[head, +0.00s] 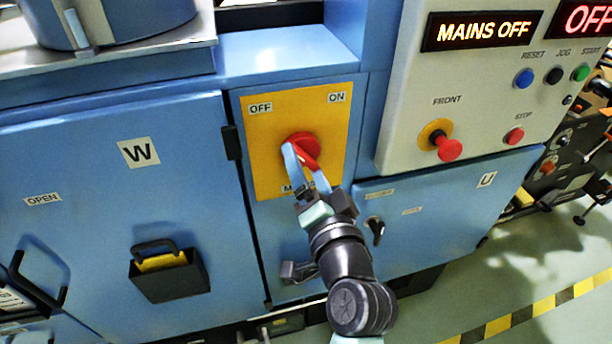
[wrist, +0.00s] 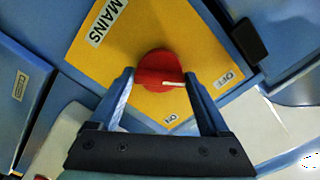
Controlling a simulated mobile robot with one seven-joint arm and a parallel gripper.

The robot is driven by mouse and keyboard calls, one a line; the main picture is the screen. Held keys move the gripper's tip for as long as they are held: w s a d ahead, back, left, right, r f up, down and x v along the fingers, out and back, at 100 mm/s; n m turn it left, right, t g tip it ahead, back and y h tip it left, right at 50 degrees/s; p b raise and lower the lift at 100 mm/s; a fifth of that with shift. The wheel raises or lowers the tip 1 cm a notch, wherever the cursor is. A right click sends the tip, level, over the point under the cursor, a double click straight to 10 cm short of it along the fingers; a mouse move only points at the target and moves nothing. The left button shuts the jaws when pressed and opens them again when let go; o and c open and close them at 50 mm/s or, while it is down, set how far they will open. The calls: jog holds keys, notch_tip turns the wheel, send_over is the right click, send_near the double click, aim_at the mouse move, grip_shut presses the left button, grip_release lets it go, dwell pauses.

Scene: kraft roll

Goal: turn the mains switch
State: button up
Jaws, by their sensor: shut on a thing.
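The mains switch is a red rotary knob (head: 302,142) on a yellow plate (head: 262,165) marked OFF at upper left and ON at upper right. In the wrist view the knob (wrist: 158,68) sits between my fingertips, and its white mark points toward the OFF label (wrist: 228,79). My gripper (head: 304,160) reaches up from below and is shut on the knob's handle, one blue finger on each side. The gripper (wrist: 158,80) also shows in the wrist view. The fingers and wrist partly cover the MAINS label in the head view.
A lit display (head: 482,31) reads MAINS OFF; another beside it reads OFF. A red FRONT knob (head: 449,149) stands out from the panel at right. A black key-like handle (head: 375,230) is near my wrist. A black holder (head: 168,275) projects from the left door.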

jog(key=shift+f+n+b, duration=0.15)
jog(key=shift+n+b, duration=0.25)
jog(key=shift+n, duration=0.2)
jog(key=o, duration=1.2)
jog(key=b+v, duration=0.1)
jog(key=v, duration=1.2)
jog(key=shift+b, duration=0.3)
